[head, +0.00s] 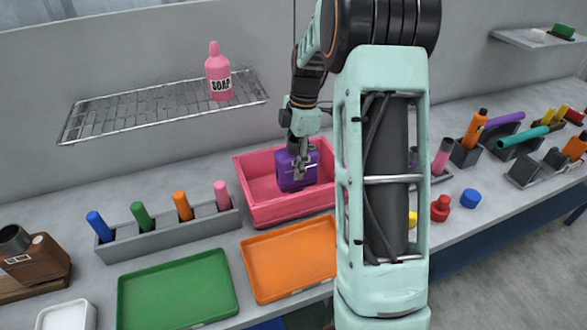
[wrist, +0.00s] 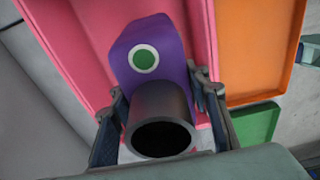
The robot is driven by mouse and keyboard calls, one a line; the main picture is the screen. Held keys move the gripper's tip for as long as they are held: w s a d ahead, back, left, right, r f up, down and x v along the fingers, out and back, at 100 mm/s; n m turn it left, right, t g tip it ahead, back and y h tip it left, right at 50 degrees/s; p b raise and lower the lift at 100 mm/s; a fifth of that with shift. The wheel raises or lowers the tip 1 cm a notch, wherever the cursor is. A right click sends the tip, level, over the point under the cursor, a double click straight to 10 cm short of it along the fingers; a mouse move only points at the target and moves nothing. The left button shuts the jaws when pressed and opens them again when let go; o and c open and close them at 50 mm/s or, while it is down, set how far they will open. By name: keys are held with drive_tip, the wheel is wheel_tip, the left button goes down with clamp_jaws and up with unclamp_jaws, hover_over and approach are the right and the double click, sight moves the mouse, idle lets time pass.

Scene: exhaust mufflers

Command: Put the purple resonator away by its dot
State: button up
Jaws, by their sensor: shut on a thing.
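The purple resonator (head: 287,177) is in my gripper (head: 302,164), over or inside the pink bin (head: 290,210); I cannot tell whether it touches the bin floor. In the wrist view the resonator (wrist: 180,75) shows a green dot with a white ring (wrist: 144,59) on its face. Its dark round pipe (wrist: 160,110) points toward the camera. The fingers of my gripper (wrist: 165,115) stand on either side of this pipe, shut on it. A green tray (head: 175,290) lies on the counter at front left.
An orange tray (head: 290,258) lies in front of the pink bin. A grey rack (head: 170,236) with several coloured cylinders stands to the left. A wire shelf (head: 150,108) with a soap bottle (head: 218,75) hangs above. More parts crowd the right counter.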

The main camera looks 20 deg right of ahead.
drive_tip(key=shift+a+f, duration=0.1)
drive_tip(key=shift+f, duration=1.1)
drive_tip(key=shift+f, duration=0.15)
drive_tip(key=o, duration=1.1)
drive_tip(key=r, duration=0.4)
drive_tip(key=d+r, duration=0.1)
drive_tip(key=r, duration=0.7)
drive_tip(key=shift+d, duration=0.2)
drive_tip(key=shift+r, duration=0.1)
